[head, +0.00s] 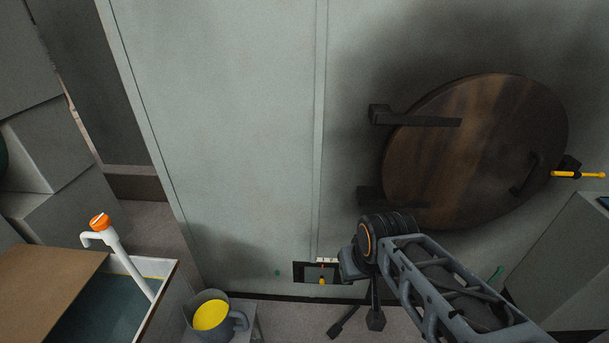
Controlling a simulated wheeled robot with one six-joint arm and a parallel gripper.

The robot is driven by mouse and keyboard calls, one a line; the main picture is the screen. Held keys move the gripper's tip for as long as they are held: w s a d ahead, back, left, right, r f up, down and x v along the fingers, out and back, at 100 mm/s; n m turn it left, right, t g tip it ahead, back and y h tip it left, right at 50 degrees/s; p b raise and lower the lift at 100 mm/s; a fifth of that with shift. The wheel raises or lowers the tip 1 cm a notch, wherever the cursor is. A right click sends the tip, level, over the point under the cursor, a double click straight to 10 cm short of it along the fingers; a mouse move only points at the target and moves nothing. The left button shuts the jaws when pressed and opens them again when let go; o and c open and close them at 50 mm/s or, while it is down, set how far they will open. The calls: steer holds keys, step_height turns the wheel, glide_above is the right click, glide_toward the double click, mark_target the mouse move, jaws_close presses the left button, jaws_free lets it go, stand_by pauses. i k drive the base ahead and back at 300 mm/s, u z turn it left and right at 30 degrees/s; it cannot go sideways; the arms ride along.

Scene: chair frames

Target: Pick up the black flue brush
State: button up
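I cannot make out a black flue brush for certain in the head view. My gripper (360,319) is at the lower middle, below my dark wrist, in front of the foot of the pale wall. Its two dark fingers point down and stand apart, so it looks open. I see nothing between them. My arm comes in from the bottom right and may hide part of the floor.
A round brown door (475,150) with dark hinges is on the sooty wall (225,130). A yellow-handled rod (578,174) sticks out at its right.

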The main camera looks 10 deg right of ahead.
mark_target(333, 333)
steer(key=z, duration=1.75)
steer(key=i, duration=1.05)
steer(key=u, duration=3.9)
